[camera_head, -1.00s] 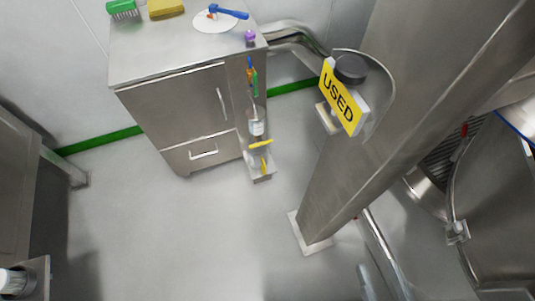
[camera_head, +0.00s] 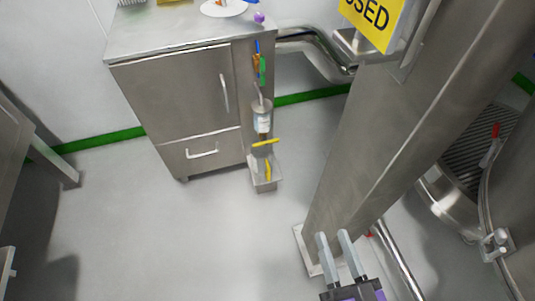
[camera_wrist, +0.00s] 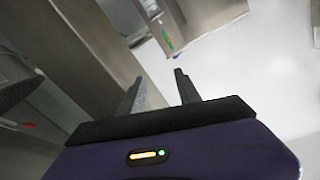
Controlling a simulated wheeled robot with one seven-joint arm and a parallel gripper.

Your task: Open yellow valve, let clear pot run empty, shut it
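The clear pot (camera_head: 262,117) hangs on the side of a steel cabinet, above the yellow valve handle (camera_head: 265,142), which lies roughly crosswise. A second yellow piece (camera_head: 268,168) stands upright below it, in or at a small steel box (camera_head: 266,184) near the floor. The liquid level in the pot is too small to tell. My gripper (camera_head: 333,234) is at the lower right, in front of the column's foot and well apart from the valve. Its two fingers are spread with nothing between them; they also show in the wrist view (camera_wrist: 158,76).
The steel cabinet (camera_head: 185,95) has coloured handles (camera_head: 261,67) above the pot. A thick steel column (camera_head: 385,140) with a yellow sign (camera_head: 372,18) stands to the right, near my gripper. The floor (camera_head: 215,235) in front of the cabinet is clear.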

